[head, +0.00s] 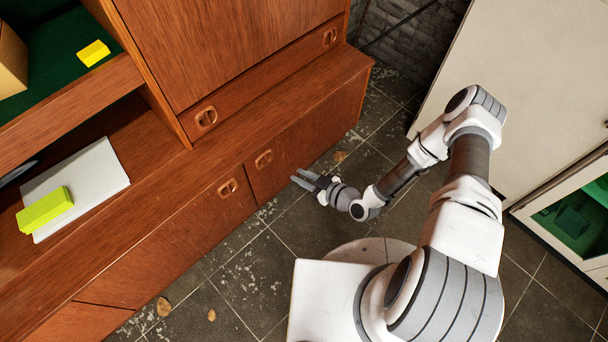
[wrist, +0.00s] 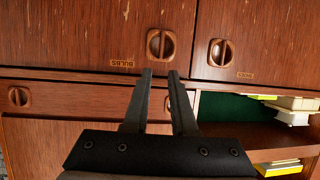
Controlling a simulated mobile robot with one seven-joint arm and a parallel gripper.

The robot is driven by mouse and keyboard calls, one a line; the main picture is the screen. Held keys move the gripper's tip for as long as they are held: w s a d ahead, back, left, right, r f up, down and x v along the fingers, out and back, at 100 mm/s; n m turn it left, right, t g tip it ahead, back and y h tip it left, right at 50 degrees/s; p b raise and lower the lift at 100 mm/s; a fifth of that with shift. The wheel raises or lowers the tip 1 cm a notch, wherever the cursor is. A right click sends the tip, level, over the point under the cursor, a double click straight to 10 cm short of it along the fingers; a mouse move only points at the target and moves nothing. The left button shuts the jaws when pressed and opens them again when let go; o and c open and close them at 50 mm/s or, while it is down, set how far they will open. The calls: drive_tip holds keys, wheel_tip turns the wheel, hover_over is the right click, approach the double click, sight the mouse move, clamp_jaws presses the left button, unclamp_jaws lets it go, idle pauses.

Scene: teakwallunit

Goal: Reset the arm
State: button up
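My gripper (head: 303,178) is in front of the lower doors of the teak wall unit (head: 300,110), with nothing held between its fingers. In the wrist view my gripper (wrist: 160,73) shows two dark fingers with a clear gap between them. My white and grey arm (head: 470,200) reaches up, bends at the elbow, and comes down toward the unit. I cannot tell from these views whether the fingertips touch a door.
Cabinet doors with round recessed handles (wrist: 160,45) face the gripper. A yellow-green block (head: 45,209) lies on a white sheet (head: 95,175) on the left ledge. A smaller yellow block (head: 93,53) sits above. A pale cabinet (head: 530,90) stands right. Tiled floor (head: 250,280) is mostly clear.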

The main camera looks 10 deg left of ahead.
drive_tip(key=shift+s+d+r, duration=0.2)
drive_tip(key=shift+s+d, duration=0.05)
drive_tip(key=shift+d, duration=0.15)
drive_tip(key=shift+w, duration=0.1)
drive_tip(key=w+d+r+g+h, duration=0.1)
drive_tip(key=w+d+r+h, duration=0.3)
drive_tip(key=w+d+r, duration=0.35)
drive_tip(key=w+d+r+g+h, duration=0.1)
drive_tip(key=w+d+r+h, duration=0.3)
drive_tip(key=d+r, duration=0.55)
drive_tip(key=s+d+r+m+h, duration=0.2)
drive_tip(key=r, duration=0.7)
drive_tip(key=s+d+r+m+h, duration=0.1)
drive_tip(key=d+r+m+h, duration=0.1)
drive_tip(key=r, duration=0.7)
drive_tip(key=s+a+r+m, duration=0.1)
drive_tip(key=s+r+m, duration=0.3)
drive_tip(key=s+r, duration=0.55)
drive_tip(key=s+a+r+m, duration=0.1)
drive_tip(key=s+r+m, duration=0.2)
drive_tip(key=s+r, duration=0.7)
drive_tip(key=w+r+p+v, duration=0.1)
drive_tip(key=w+p+v, duration=0.1)
drive_tip(key=p+v, duration=1)
drive_tip(key=p, duration=0.3)
drive_tip(key=shift+r+y+p, duration=0.3)
drive_tip(key=shift+y, duration=0.1)
